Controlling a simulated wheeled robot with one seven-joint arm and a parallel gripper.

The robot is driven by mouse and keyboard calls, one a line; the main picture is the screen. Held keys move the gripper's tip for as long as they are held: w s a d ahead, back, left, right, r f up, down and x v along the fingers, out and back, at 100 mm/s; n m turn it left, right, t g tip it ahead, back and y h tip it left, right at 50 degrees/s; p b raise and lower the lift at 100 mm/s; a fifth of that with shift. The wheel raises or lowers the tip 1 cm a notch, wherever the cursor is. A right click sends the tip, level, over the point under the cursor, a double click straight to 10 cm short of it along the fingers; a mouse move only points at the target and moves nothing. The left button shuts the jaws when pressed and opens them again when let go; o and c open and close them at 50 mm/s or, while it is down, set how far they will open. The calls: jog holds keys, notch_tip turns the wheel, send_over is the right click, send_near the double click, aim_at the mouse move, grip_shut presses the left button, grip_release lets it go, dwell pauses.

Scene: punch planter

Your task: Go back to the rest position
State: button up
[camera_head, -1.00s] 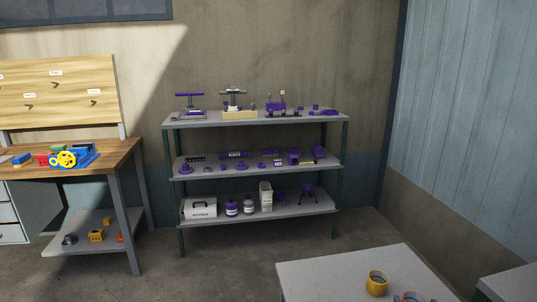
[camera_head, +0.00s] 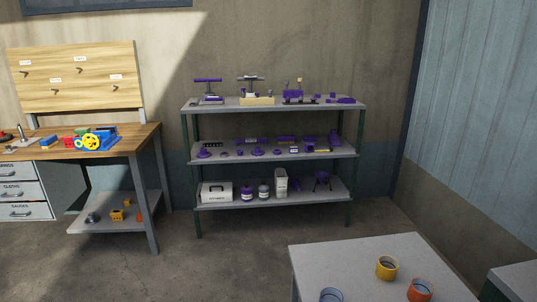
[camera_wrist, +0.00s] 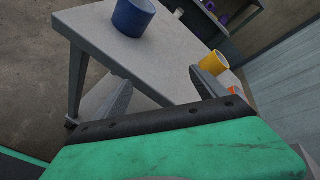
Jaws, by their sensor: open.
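My gripper (camera_wrist: 163,92) shows in the wrist view with its two grey fingers spread apart. It is open, with nothing between the fingers. Beyond it stands a light grey table (camera_wrist: 100,25). A blue cup-like ring (camera_wrist: 133,18) stands on that table, apart from the fingers. A yellow ring (camera_wrist: 214,62) and part of an orange one (camera_wrist: 233,89) show behind the right finger. My gripper is not in the head view.
In the head view the grey table (camera_head: 340,258) at front right holds yellow, orange and blue rings. A shelf unit (camera_head: 270,105) with purple items stands at the wall. A wooden workbench (camera_head: 130,137) stands left. Floor between them is clear.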

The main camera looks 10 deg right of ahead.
jog(key=s+a+f+n+g+y, duration=0.3)
jog(key=s+a+f+n, duration=0.1)
jog(key=a+f+n, duration=0.15)
jog(key=s+a+f+n+g+y, duration=0.25)
jog(key=s+a+n+g, duration=0.3)
jog(key=s, duration=0.45)
jog(key=s+a+r+n+g+p, duration=0.1)
jog(key=s+r+n+g+p, duration=0.1)
jog(key=s+r+n+g, duration=0.25)
jog(key=w+r+n+g+h+p, duration=0.1)
jog(key=w+r+n+h+p, duration=0.35)
jog(key=r, duration=1.25)
jog(key=w+a+r+n+t+p, duration=0.2)
jog(key=w+a+r+n, duration=0.4)
jog(key=w+a+r, duration=0.5)
jog(key=a+r+t, duration=0.1)
jog(key=a+r, duration=0.1)
jog(key=a, duration=0.1)
jog(key=shift+a+t+h, duration=0.2)
jog(key=shift+t+h, duration=0.1)
jog(key=shift+h, duration=0.1)
